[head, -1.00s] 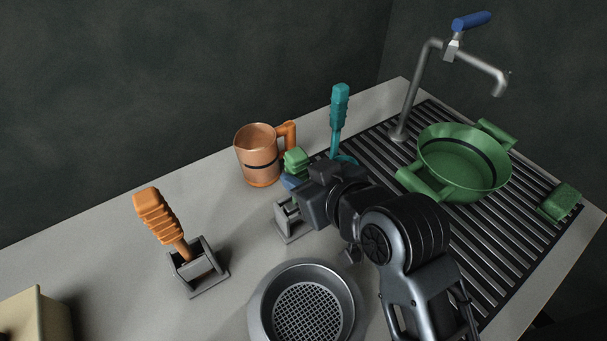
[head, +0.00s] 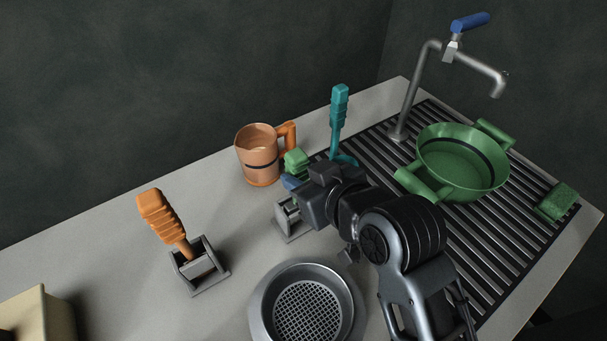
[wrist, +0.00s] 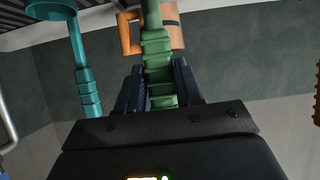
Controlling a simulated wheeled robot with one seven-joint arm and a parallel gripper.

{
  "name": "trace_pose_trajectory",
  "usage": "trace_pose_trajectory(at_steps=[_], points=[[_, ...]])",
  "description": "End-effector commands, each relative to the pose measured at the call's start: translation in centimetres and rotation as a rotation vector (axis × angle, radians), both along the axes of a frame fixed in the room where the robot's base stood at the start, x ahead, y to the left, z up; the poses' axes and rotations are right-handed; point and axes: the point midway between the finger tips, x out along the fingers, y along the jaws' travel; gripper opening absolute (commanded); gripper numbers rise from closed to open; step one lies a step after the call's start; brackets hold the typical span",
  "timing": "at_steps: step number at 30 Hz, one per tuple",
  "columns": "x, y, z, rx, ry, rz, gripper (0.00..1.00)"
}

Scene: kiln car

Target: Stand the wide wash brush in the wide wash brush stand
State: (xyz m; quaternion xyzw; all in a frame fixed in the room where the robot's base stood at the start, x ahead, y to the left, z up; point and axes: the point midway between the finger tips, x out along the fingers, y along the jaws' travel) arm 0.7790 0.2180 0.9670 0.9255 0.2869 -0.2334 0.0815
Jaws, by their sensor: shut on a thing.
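My gripper (head: 292,182) is shut on a green ribbed handle, which I take to be the wide wash brush (head: 296,160). In the wrist view the green handle (wrist: 159,60) sits between the two dark blue fingers (wrist: 157,88), its thinner neck running out past the top edge. A small grey stand (head: 291,218), which I take to be the wide wash brush stand, is on the counter just below my gripper. My gripper partly covers the stand and the brush's lower part. I cannot tell whether the brush's lower end is inside the stand or above it.
An orange-handled tool (head: 159,217) leans in another grey stand (head: 207,284). A copper mug (head: 256,157) and an upright teal-handled tool (head: 339,108) are behind my gripper. A round sieve (head: 264,300) is in front. A green pan (head: 437,150) and tap (head: 411,95) are at right.

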Motion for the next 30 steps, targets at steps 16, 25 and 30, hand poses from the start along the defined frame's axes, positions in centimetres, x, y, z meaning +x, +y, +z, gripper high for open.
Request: trace_pose_trajectory(at_steps=[16,25,30], points=[[0.01,0.00,-0.34,0.001,-0.001,0.000,0.00],[0.01,0.01,-0.67,0.001,-0.001,0.000,0.00],[0.01,0.00,-0.85,0.001,-0.001,0.000,0.00]])
